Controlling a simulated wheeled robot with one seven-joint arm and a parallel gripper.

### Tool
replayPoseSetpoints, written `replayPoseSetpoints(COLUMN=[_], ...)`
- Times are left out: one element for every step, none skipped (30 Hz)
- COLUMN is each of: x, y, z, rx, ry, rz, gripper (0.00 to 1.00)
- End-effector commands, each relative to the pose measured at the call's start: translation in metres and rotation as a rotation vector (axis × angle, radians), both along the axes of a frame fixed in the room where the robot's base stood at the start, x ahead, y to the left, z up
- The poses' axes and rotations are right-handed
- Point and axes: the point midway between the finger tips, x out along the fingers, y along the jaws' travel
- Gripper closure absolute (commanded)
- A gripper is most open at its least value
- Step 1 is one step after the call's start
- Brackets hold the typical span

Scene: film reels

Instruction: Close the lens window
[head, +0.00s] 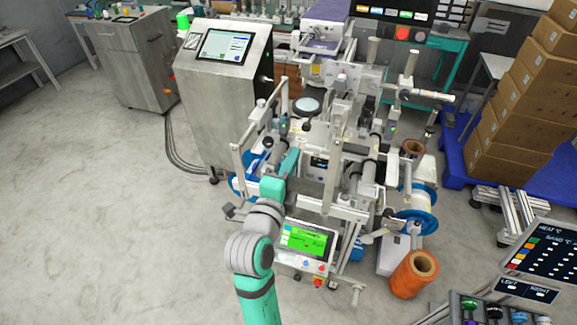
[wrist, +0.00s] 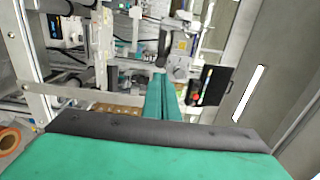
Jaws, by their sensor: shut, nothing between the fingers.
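A round pale lens with a dark rim (head: 306,106) shows in the upper middle of the film machine in the head view. It looks tilted up; I cannot tell how far it stands open. My gripper (head: 292,160) is teal and reaches into the left side of the machine frame, below and to the left of the lens, apart from it. In the wrist view my gripper's fingers (wrist: 164,78) are together with nothing between them. They point toward the machine's metal parts. I cannot make out the lens clearly in the wrist view.
A screen with a green display (head: 306,240) is at the machine's front. A steel cabinet with a tablet (head: 225,47) stands left. Metal posts and rollers crowd around the gripper. An orange spool (head: 414,274) stands front right, and boxes (head: 515,118) are stacked right. The left floor is clear.

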Motion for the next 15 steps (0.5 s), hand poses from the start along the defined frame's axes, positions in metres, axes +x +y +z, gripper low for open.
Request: replayPoseSetpoints(x=[0.01,0.015,0.022,0.028,0.033,0.04,0.045,0.05,0.056,0.06,0.064,0.069,0.072,0.074,0.077], y=[-0.003,-0.004,-0.007,-0.008,-0.009,-0.011,-0.013,-0.014,-0.016,-0.017,-0.017,-0.019,-0.019,-0.02,-0.021], z=[0.0,0.0,0.0,0.0,0.0,0.0,0.0,0.0,0.0,0.0,0.0,0.0,0.0,0.0,0.0], rx=[0.0,-0.001,-0.001,-0.001,-0.001,-0.001,-0.002,-0.001,-0.001,-0.001,-0.002,-0.002,-0.002,-0.002,-0.002], ry=[0.0,0.0,0.0,0.0,0.0,-0.001,0.001,0.0,0.001,0.001,0.001,0.001,0.001,0.001,0.001], rz=[-0.001,-0.002,-0.003,-0.002,-0.001,-0.001,-0.002,-0.002,-0.001,-0.001,-0.001,-0.001,-0.001,-0.001,-0.001], gripper=[1.0,1.0,1.0,1.0,1.0,1.0,1.0,1.0,1.0,1.0,1.0,1.0,1.0,1.0,1.0])
